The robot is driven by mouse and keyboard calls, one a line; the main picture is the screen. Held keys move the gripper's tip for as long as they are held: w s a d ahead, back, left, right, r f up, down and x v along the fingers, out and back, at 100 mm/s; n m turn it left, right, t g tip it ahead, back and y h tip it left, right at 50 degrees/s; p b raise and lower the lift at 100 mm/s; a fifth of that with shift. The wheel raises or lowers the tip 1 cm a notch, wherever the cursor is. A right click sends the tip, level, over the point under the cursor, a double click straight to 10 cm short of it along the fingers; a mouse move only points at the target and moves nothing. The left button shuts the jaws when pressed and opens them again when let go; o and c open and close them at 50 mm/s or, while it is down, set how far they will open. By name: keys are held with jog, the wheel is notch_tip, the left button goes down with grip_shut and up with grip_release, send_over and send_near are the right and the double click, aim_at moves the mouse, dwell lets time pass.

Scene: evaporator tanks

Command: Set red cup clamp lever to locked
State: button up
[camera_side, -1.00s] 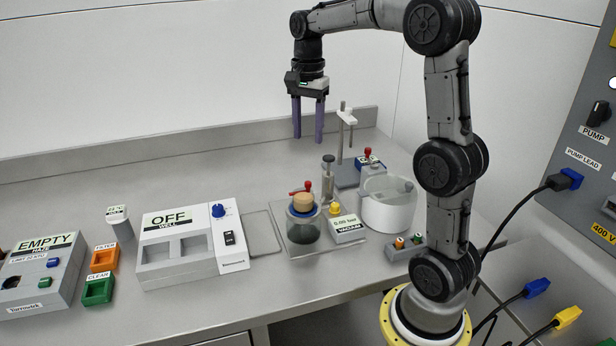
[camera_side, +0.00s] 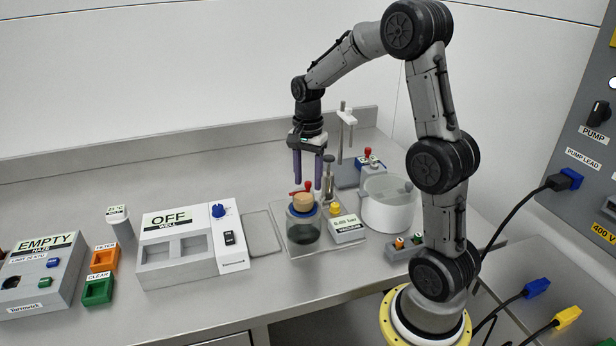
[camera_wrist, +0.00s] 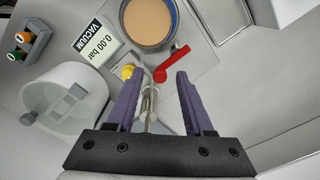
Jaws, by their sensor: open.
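The red clamp lever (camera_side: 302,188) is at the rim of the glass cup (camera_side: 303,229), which has a blue ring and a tan top (camera_side: 304,201). In the wrist view the lever (camera_wrist: 172,64) lies slanted beside the blue ring, just ahead of the space between the fingers. My gripper (camera_side: 308,188) is open, pointing down over the cup's back side, with its purple fingers on either side of the lever in the side view. In the wrist view my gripper (camera_wrist: 157,78) holds nothing. Whether a finger touches the lever cannot be told.
A metal post (camera_side: 329,183) rises close behind. A white round vessel (camera_side: 389,205) stands further right.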

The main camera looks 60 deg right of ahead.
grip_shut()
jog(key=shift+n, duration=0.3)
jog(key=shift+w+r+n, duration=0.1)
jog(key=shift+w+n, duration=0.6)
jog(key=shift+n, duration=2.2)
jog(key=shift+w+f+n, duration=0.1)
jog(key=shift+w+n, duration=0.65)
jog(key=shift+n, duration=2.15)
jog(key=shift+w+r+n, duration=0.1)
jog(key=shift+w+n, duration=0.6)
jog(key=shift+n, duration=2.2)
grip_release()
